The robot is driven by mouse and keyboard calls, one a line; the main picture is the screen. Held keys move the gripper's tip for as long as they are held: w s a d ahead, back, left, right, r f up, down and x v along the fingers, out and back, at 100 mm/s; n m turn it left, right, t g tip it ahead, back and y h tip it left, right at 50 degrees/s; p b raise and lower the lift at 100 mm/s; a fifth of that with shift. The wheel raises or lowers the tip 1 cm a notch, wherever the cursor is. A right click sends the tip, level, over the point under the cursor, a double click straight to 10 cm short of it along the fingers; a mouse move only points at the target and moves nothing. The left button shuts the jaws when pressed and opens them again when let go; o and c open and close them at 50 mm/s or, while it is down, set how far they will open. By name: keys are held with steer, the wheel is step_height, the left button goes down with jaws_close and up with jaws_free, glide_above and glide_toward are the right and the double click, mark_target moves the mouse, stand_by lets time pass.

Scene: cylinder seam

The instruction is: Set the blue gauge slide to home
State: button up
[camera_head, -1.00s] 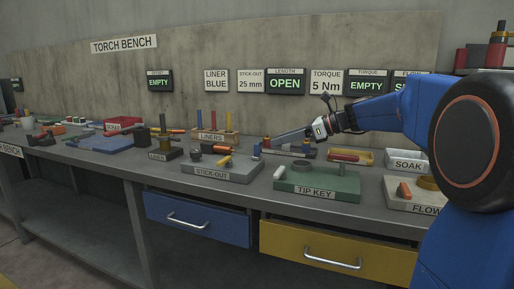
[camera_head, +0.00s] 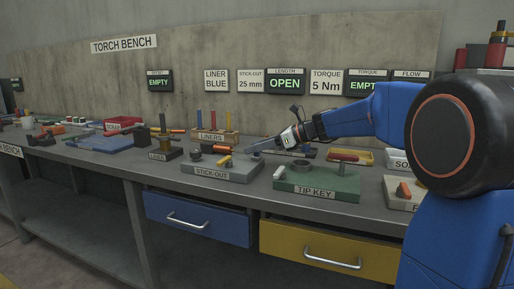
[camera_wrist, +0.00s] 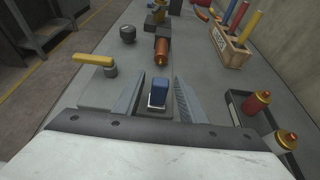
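The blue gauge slide (camera_wrist: 159,91) shows in the wrist view as a small upright blue block with a pale lower edge. It stands between the two fingers of my gripper (camera_wrist: 158,98), with a gap on each side. My fingers are open and do not appear to touch it. In the head view my gripper (camera_head: 254,147) is low at the right end of the grey STICK-OUT block (camera_head: 215,173), and the slide is mostly hidden there. A yellow handle (camera_wrist: 92,59) on a round grey post sits left of the slide in the wrist view.
A copper cylinder (camera_wrist: 162,52) lies beyond the slide. The green TIP KEY block (camera_head: 318,182) is right of the STICK-OUT block.

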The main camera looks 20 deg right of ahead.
jaws_close()
steer(key=shift+w+a, duration=0.8)
steer(key=shift+a, duration=0.25)
steer(key=shift+w+a, duration=0.75)
steer(key=shift+a, duration=0.3)
jaws_free()
steer(key=shift+a, duration=0.1)
steer(key=v, duration=1.7)
steer(key=shift+r, duration=0.15)
